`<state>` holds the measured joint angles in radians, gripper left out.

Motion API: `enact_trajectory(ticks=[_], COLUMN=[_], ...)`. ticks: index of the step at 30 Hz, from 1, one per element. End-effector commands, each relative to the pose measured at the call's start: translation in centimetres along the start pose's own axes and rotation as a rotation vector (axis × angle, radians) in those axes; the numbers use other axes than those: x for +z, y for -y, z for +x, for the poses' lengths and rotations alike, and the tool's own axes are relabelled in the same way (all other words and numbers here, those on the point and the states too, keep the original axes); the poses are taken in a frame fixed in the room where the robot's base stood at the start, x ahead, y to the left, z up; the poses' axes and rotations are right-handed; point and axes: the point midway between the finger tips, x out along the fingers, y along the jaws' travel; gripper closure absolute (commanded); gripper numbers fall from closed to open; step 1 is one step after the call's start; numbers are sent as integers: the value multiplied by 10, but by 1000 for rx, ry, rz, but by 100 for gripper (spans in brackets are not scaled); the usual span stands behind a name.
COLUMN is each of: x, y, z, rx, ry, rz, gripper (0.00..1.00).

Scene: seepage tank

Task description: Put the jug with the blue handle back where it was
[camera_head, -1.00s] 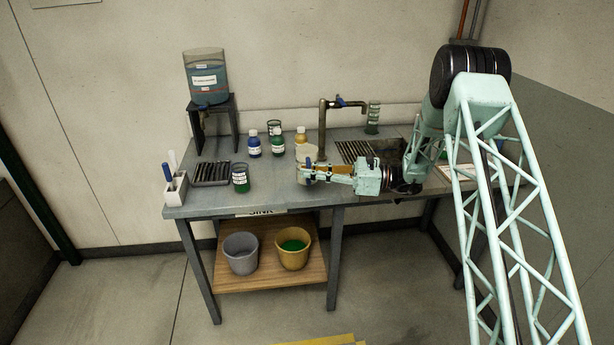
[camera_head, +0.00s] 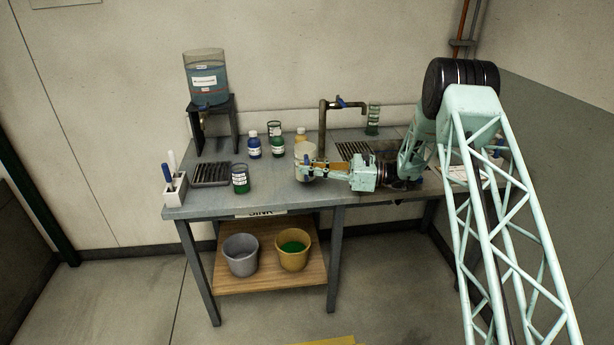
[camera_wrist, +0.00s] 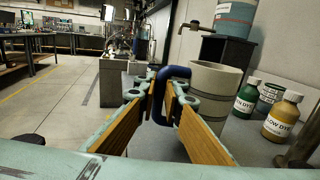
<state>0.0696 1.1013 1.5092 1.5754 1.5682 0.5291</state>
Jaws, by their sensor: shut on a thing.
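The jug is pale beige with a blue handle. In the head view the jug (camera_head: 304,150) is over the middle of the grey table, left of the tap. In the wrist view the jug (camera_wrist: 214,92) is upright, just beyond my fingers on the right. Its blue handle (camera_wrist: 160,90) passes between the wooden finger pads. My gripper (camera_head: 308,168) reaches in from the right and is shut on this handle. The fingers partly cover the jug in the head view. I cannot tell whether its base touches the table.
A green-filled beaker (camera_head: 240,180) is left, near a black rack (camera_head: 211,173). The tap (camera_head: 323,125) rises close behind. Table (camera_head: 275,190) front-left of the jug is clear.

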Motion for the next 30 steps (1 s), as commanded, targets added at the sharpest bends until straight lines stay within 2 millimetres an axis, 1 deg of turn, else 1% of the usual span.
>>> enact_trajectory(ticks=[1, 6, 23, 24, 27, 30], x=[-10, -22, -28, -27, -27, -27], y=[-1, -1, -1, -1, -1, -1], z=[0, 0, 0, 0, 0, 0], rx=[0, 0, 0, 0, 0, 0], ry=[0, 0, 0, 0, 0, 0], rz=[3, 2, 2, 2, 2, 2], gripper=[100, 100, 100, 88, 79, 78])
